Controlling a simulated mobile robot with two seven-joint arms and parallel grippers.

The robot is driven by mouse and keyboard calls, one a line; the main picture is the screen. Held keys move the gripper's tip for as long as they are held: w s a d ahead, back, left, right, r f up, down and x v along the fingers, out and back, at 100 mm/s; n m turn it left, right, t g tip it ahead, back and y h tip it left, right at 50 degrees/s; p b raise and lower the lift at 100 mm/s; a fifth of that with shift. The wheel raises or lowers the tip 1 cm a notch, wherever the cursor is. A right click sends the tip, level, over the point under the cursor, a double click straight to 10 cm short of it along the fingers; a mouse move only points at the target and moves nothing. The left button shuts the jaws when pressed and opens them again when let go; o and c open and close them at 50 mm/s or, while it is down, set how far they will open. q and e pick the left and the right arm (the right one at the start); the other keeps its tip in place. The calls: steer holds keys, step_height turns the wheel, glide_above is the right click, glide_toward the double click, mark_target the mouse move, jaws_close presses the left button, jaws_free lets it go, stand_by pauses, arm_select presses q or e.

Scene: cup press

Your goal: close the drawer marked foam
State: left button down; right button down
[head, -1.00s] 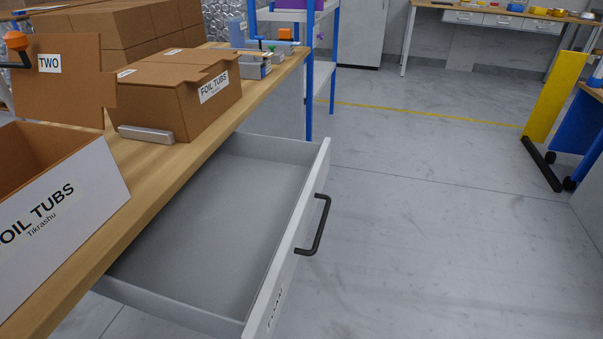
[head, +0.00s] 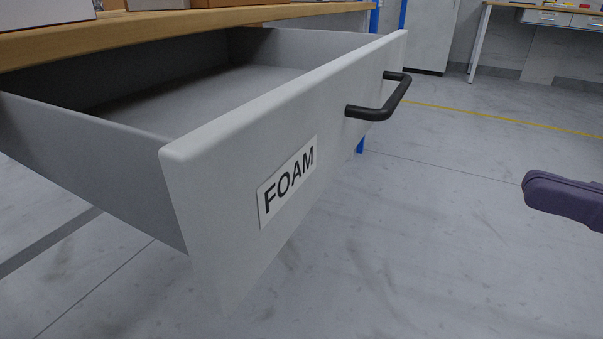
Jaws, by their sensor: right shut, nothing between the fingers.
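The drawer marked FOAM (head: 240,145) stands pulled open under the workbench, its grey inside showing and empty where I can see it. Its white front carries the FOAM label (head: 287,181) and a black bar handle (head: 385,98) toward the far end. My right gripper (head: 541,194), dark purple, comes in at the right edge. It is shut and empty, to the right of the drawer front and apart from the handle. Most of it is cut off by the picture edge. My left gripper is not in view.
The wooden bench top (head: 150,28) runs above the drawer, with box bottoms at its edge. Open grey floor (head: 430,250) lies in front of the drawer. Blue posts stand behind it, and another table (head: 540,15) is far back on the right.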

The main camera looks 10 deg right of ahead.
steer(key=f+n+g, duration=0.1)
glide_toward(312, 156)
steer(key=x, duration=0.7)
steer(key=shift+b, duration=0.4)
steer(key=shift+s, duration=0.1)
